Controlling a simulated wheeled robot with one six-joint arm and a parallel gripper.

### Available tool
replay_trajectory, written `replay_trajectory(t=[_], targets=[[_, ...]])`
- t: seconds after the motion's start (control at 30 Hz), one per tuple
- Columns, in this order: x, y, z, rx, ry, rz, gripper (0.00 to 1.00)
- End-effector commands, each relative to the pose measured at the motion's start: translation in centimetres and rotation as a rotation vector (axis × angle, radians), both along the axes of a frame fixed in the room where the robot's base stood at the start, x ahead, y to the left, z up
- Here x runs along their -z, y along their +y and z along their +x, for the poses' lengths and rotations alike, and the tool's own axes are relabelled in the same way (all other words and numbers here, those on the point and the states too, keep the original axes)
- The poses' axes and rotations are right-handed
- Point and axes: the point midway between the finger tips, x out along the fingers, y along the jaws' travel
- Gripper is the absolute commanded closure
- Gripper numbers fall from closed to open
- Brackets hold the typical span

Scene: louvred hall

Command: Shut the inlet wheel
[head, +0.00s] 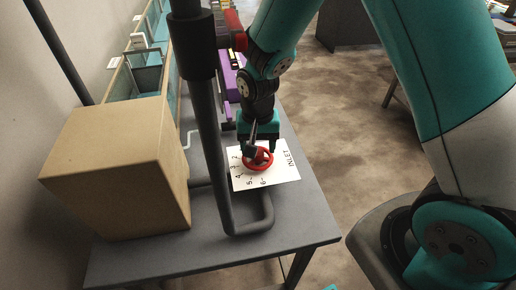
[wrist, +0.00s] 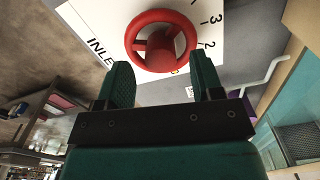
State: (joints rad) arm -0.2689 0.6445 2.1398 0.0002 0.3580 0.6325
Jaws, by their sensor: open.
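The red inlet wheel (head: 261,161) sits on a white plate (head: 284,174) marked INLET with numbers around it, on the grey table. In the wrist view the wheel (wrist: 147,38) is at the top centre, with its spokes and hub showing. My gripper (head: 259,148) points down right above the wheel. In the wrist view its two green fingers (wrist: 160,75) are apart, with the near part of the wheel's rim beyond and between their tips. I cannot tell whether the fingers touch the rim. The wheel's pointer is not clear.
A dark upright pipe (head: 217,150) bends at the table near the plate's left side. A cardboard box (head: 120,165) stands at the left of the table (head: 300,228). Purple and red items (head: 230,70) lie behind my gripper. The table's front right is clear.

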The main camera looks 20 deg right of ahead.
Motion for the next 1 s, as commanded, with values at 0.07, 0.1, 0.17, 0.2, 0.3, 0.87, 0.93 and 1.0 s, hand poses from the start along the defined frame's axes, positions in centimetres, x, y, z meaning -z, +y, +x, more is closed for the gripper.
replay_trajectory(t=[0.07, 0.1, 0.17, 0.2, 0.3, 0.87, 0.93, 1.0], targets=[[1.0, 0.0, 0.0, 0.0, 0.002, 0.0, 0.4], [1.4, 0.0, 0.0, 0.0, 0.002, 0.0, 0.4], [1.9, 0.0, 0.0, 0.0, 0.001, 0.0, 0.4], [2.1, 0.0, 0.0, 0.0, 0.0, 0.0, 0.4], [2.3, 0.0, 0.0, 0.0, 0.0, 0.0, 0.4], [2.3, 0.0, 0.0, 0.013, -0.001, 0.0, 0.89], [2.3, 0.0, 0.0, 0.054, 0.0, 0.0, 0.89], [2.3, 0.0, 0.0, 0.092, 0.0, 0.0, 0.89]])
